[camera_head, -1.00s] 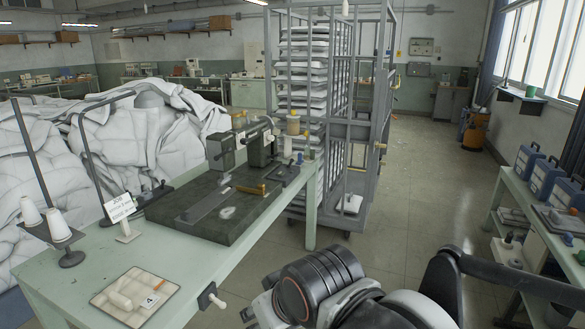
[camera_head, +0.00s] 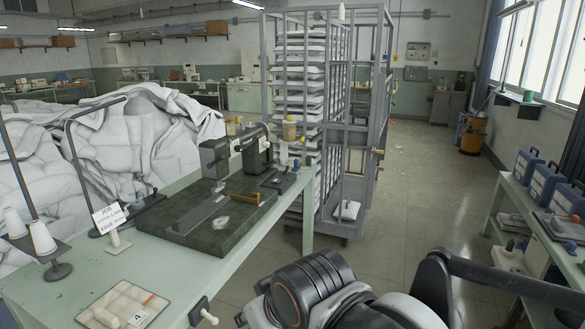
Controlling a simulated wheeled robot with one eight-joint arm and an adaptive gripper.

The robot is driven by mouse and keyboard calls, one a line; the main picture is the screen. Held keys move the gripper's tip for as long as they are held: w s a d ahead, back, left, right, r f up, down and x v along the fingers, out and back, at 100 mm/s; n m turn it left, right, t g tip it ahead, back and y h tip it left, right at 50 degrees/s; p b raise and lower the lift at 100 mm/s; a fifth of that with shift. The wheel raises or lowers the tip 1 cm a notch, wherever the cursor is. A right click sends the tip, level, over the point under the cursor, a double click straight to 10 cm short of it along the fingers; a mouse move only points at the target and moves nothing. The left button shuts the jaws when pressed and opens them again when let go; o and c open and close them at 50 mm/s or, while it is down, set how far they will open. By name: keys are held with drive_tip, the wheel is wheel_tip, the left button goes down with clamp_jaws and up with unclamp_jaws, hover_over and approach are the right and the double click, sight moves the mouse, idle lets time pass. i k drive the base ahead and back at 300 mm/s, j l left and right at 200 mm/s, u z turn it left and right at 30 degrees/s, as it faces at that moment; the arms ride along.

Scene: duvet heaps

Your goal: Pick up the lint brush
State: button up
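I cannot pick out a lint brush with certainty. On the pale green table (camera_head: 88,268), a shallow tray (camera_head: 149,312) at the front holds a pale rounded item (camera_head: 107,317), a small orange-tipped item (camera_head: 149,299) and a card marked 4. A dark board (camera_head: 213,238) farther back carries a sewing machine (camera_head: 236,157), a brass-coloured piece (camera_head: 246,198) and a small whitish patch (camera_head: 222,223). Any of these small items is too small to identify. My arm's dark and grey links fill the bottom centre and right; my gripper is not visible.
A tall metal rack (camera_head: 381,120) of stacked white linen stands behind the table. White duvet heaps (camera_head: 130,140) lie left. A sign (camera_head: 109,218) and thread cones (camera_head: 41,238) stand on the table. A bench (camera_head: 500,205) with blue cases is at right. Floor between is clear.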

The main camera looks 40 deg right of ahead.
sight(296, 169)
drive_tip(key=i+l+u, duration=0.1)
drive_tip(key=i+l, duration=0.35)
drive_tip(key=l, duration=0.25)
drive_tip(key=i+l+u, duration=0.15)
drive_tip(key=l, duration=0.2)
drive_tip(key=i+l+u, duration=0.1)
drive_tip(key=i+l, duration=0.15)
drive_tip(key=l, duration=0.15)
drive_tip(key=i+l, duration=0.2)
drive_tip(key=l, duration=0.2)
drive_tip(key=i+l+u, duration=0.15)
drive_tip(key=l, duration=0.25)
